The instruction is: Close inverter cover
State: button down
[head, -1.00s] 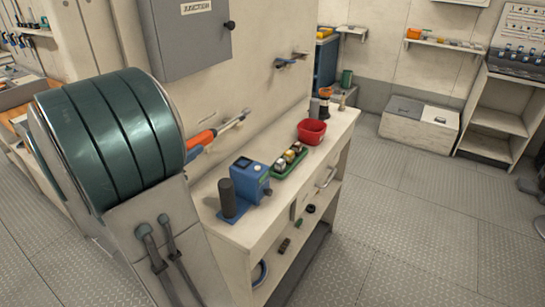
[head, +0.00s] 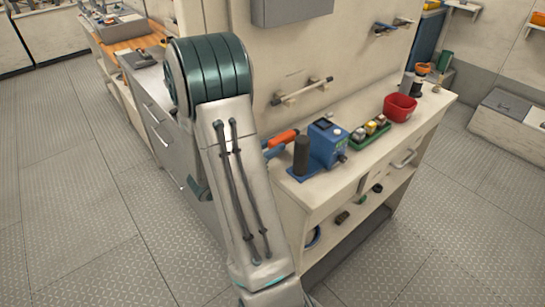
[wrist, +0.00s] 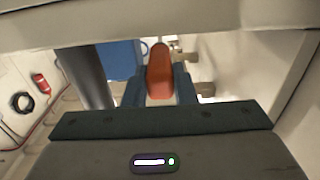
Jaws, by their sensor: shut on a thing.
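My gripper (head: 274,148) is shut on an orange thing (head: 283,138), which looks like a tool handle. In the wrist view the orange thing (wrist: 159,72) stands between the two dark blue fingers. It is just left of the bench top, beside a dark cylinder (head: 302,155) on a blue base and a blue device (head: 326,142). Contact with the bench cannot be told. No inverter or inverter cover can be clearly made out. A grey wall box (head: 290,10) is cut off at the top edge.
The bench (head: 420,122) holds a green tray (head: 370,133) of small parts and a red bin (head: 399,107). A rail (head: 303,91) and hooks (head: 392,27) stick out from the wall. A wooden-topped counter (head: 118,34) stands at the back left. Floor is clear at left and front right.

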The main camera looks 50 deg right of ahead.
aim_at(272, 161)
jog(key=shift+f, duration=2)
jog(key=shift+f+b, duration=0.15)
jog(key=shift+b, duration=0.25)
jog(key=c, duration=1.2)
grip_release()
